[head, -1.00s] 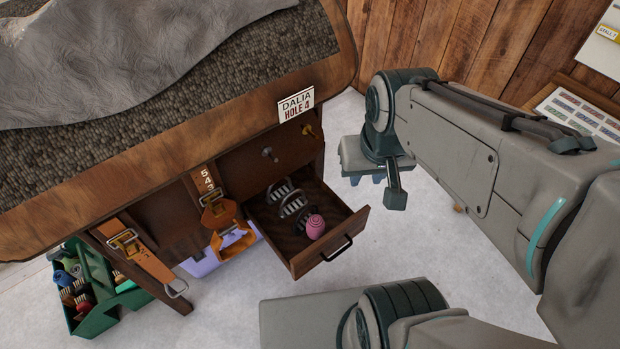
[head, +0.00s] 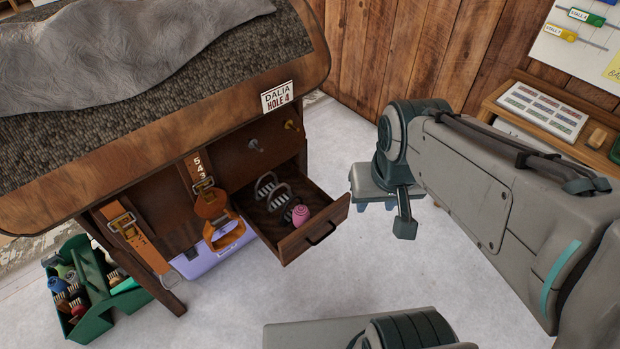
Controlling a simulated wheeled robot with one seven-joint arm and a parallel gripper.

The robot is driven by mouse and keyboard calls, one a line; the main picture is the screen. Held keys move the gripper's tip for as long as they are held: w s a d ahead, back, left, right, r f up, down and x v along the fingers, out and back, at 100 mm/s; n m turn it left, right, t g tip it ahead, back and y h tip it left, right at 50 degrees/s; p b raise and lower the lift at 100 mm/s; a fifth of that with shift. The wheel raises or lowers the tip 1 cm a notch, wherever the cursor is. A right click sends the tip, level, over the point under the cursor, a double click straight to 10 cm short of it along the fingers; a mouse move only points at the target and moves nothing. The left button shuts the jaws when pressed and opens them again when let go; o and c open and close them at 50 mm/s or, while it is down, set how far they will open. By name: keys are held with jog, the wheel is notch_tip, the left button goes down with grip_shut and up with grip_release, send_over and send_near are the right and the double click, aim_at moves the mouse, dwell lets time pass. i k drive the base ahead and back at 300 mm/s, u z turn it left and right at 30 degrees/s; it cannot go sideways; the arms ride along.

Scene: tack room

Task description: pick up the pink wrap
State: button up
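The pink wrap (head: 300,214) is a small rolled bundle standing in the front part of an open drawer (head: 328,217). The drawer sticks out from under a wooden bench. Behind the wrap in the drawer lie metal bits or stirrup-like pieces (head: 273,193). My gripper (head: 384,203) is to the right of the drawer, apart from it and from the wrap. Its fingers are small and partly hidden in this view, so I cannot tell how far apart they are.
The wooden bench (head: 130,178) carries a grey cloth (head: 140,50). Leather straps (head: 135,240) hang from its front. A purple box (head: 215,255) and a green tote with brushes (head: 92,312) stand on the floor. A shelf (head: 500,98) is at the right. The floor before the drawer is clear.

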aim_at(301, 214)
jog(key=z, duration=0.2)
jog(key=i, duration=0.7)
jog(key=u, duration=1.35)
